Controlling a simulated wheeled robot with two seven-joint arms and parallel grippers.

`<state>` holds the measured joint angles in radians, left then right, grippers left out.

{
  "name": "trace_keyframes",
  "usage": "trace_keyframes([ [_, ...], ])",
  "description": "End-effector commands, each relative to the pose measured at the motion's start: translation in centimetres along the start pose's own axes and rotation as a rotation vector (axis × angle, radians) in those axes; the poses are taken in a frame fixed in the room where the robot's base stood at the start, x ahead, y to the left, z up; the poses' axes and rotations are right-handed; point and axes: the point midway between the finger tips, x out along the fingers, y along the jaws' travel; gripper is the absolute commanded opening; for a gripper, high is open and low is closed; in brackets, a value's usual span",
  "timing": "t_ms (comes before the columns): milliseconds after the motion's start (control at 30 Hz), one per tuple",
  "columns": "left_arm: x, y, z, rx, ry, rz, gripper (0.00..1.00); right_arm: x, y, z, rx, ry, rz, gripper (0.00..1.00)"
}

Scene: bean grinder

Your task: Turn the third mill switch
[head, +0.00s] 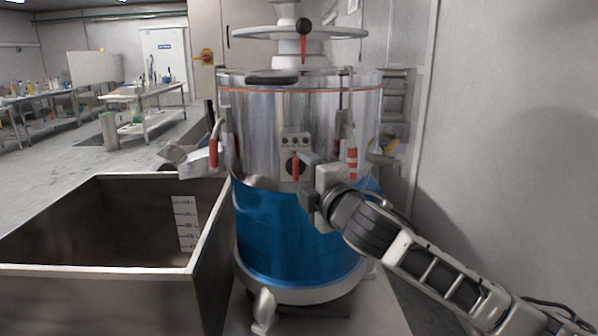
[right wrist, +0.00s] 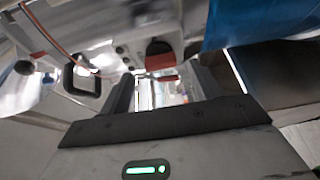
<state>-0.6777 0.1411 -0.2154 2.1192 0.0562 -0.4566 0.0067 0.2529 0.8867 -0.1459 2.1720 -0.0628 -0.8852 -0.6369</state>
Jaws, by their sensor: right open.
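The mill (head: 265,125) is a large steel drum with a blue lower band (head: 285,240), standing mid-picture in the head view. On its front is a small grey panel with little round knobs (head: 294,141) above a black round switch with a red handle (head: 294,166). The black and red switch also shows in the right wrist view (right wrist: 160,56), just beyond the fingers. My right gripper (head: 306,182) is open beside the switch's lower right, its fingers also showing in the right wrist view (right wrist: 165,92). Contact cannot be told. My left gripper is out of view.
A deep steel bin (head: 100,270) with a measuring scale stands at the left. Red-handled levers (head: 213,150) and a red-and-white handle (head: 352,158) stick out from the drum. A plain wall (head: 510,120) closes the right side. Work tables (head: 145,97) stand far back left.

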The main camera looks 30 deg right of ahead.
Motion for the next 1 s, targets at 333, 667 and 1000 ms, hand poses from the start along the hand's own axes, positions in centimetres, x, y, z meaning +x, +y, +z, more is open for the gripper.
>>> trace_keyframes([
  [333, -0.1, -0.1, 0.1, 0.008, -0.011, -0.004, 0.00, 3.4, 0.0, -0.1, 0.000, 0.001, 0.000, 0.64],
  [667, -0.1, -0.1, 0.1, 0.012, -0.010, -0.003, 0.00, 3.4, -0.1, -0.1, 0.000, 0.002, 0.000, 0.44],
  [1000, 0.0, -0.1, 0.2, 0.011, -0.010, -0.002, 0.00, 3.4, -0.2, -0.1, 0.010, 0.002, 0.003, 0.19],
])
